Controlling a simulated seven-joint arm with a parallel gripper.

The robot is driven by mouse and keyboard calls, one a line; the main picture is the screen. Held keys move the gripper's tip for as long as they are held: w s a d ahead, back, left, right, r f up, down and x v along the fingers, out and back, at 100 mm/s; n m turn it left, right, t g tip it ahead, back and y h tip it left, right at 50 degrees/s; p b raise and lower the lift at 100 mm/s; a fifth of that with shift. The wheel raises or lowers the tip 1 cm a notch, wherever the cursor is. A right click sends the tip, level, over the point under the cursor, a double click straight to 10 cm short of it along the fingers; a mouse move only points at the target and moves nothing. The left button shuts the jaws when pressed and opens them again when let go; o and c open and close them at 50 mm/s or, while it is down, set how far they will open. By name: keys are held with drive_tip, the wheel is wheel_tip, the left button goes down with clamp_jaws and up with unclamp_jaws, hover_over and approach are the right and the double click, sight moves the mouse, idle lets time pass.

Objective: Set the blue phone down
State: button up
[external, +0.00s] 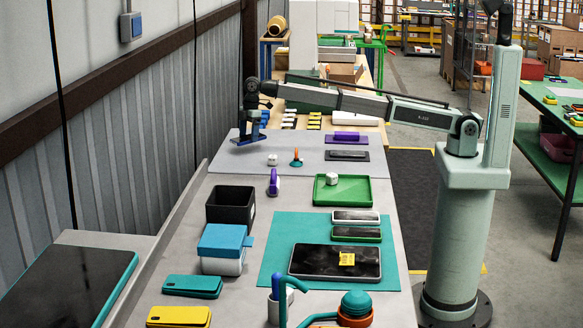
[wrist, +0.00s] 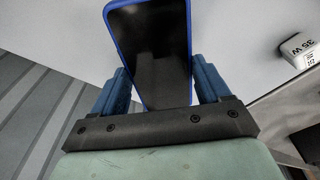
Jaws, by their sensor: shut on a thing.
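The blue phone (wrist: 150,50), with a dark screen and a blue rim, is between the two blue fingers of my gripper (wrist: 161,88) in the wrist view. My gripper is shut on it. In the external view my gripper (external: 257,120) is at the far left of the workbench, and the phone (external: 247,140) shows small and tilted below it, over the left part of the grey mat (external: 312,163). I cannot tell whether the phone's lower edge touches the mat. The phone's lower end is hidden behind the gripper's dark crossbar in the wrist view.
A white charger block (wrist: 299,50) lies to the right of the phone; it also shows on the mat (external: 272,160). An orange and teal item (external: 296,158), a dark phone (external: 347,155) and a purple item (external: 346,137) lie further right. The corrugated wall (external: 150,120) is at left.

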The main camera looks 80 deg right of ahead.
sight(249, 137)
drive_tip(key=shift+f, duration=1.9)
drive_tip(key=shift+f, duration=0.15)
drive_tip(key=o, duration=1.1)
drive_tip(key=shift+o, duration=0.2)
drive_tip(key=r, duration=0.8)
drive_tip(key=s+d+r, duration=0.1)
drive_tip(key=r, duration=0.3)
drive_tip(key=shift+r, duration=0.1)
